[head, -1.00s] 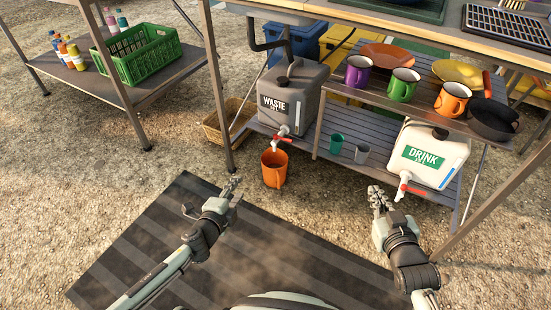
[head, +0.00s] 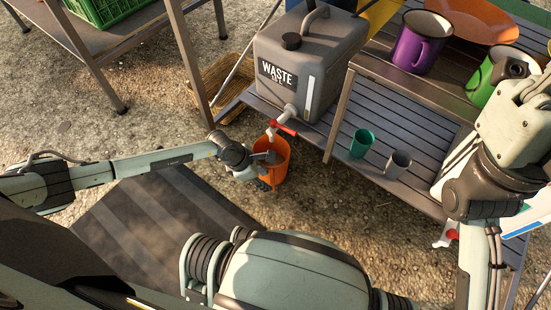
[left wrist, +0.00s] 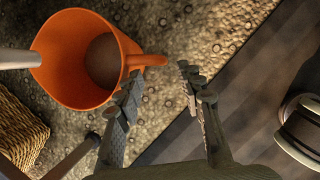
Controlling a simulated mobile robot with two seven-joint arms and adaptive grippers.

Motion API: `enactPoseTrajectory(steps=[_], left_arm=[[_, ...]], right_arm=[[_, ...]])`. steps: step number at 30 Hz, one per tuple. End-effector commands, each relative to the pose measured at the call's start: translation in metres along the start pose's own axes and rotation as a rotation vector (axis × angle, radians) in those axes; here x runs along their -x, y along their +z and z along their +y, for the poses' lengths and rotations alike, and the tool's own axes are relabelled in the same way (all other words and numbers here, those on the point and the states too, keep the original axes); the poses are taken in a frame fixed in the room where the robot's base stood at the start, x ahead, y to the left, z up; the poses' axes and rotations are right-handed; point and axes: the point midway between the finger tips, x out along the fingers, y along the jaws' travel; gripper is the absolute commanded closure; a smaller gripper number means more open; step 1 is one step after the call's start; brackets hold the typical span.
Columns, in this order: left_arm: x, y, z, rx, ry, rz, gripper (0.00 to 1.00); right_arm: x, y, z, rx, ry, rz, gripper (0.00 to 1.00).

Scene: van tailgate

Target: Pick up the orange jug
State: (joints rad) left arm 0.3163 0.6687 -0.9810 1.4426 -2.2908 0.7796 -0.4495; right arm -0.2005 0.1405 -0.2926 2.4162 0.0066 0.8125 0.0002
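The orange jug (head: 280,170) stands on the ground under the red-handled tap of the grey waste tank. In the left wrist view the jug (left wrist: 62,62) is seen from above, its handle (left wrist: 148,61) pointing towards my fingers. Its inside shows a brownish round area; I cannot tell whether that is liquid. My left gripper (left wrist: 162,88) is open, with the handle's end just beyond the gap between the fingertips. In the head view my left gripper (head: 262,178) is at the jug's near left side, partly hiding it. My right gripper (head: 530,90) is raised at the right edge; its fingers are unclear.
The waste tank (head: 305,65) and its tap (head: 283,127) overhang the jug. A teal cup (head: 361,143) and a grey cup (head: 398,164) stand on the low slatted shelf (head: 425,145). A wicker basket (head: 225,88) lies behind a table leg. A dark mat (head: 155,220) lies in front.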

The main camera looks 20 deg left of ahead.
Motion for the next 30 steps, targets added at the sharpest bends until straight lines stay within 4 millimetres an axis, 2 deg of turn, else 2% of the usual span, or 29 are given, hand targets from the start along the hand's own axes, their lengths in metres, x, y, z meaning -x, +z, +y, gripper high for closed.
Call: enactPoseTrajectory(steps=[13, 17, 23, 25, 30], left_arm=[[-0.063, 0.0, -0.001, 0.004, -0.002, -0.003, 0.62], [-0.071, 0.001, -0.001, 0.003, -0.002, -0.003, 0.62], [-0.071, 0.001, -0.001, 0.003, -0.002, -0.003, 0.62], [-0.07, 0.001, -0.001, 0.003, -0.002, -0.003, 0.67], [-0.07, 0.001, -0.001, 0.004, -0.002, -0.003, 0.89]], right_arm=[[-0.001, 0.004, -0.005, 0.018, -0.067, 0.046, 1.0], [-0.003, 0.004, -0.006, 0.022, -0.08, 0.053, 1.0], [-0.005, 0.004, -0.005, 0.022, -0.081, 0.052, 1.0], [-0.005, 0.004, -0.005, 0.022, -0.081, 0.051, 1.0], [-0.004, 0.004, -0.005, 0.022, -0.081, 0.051, 1.0]])
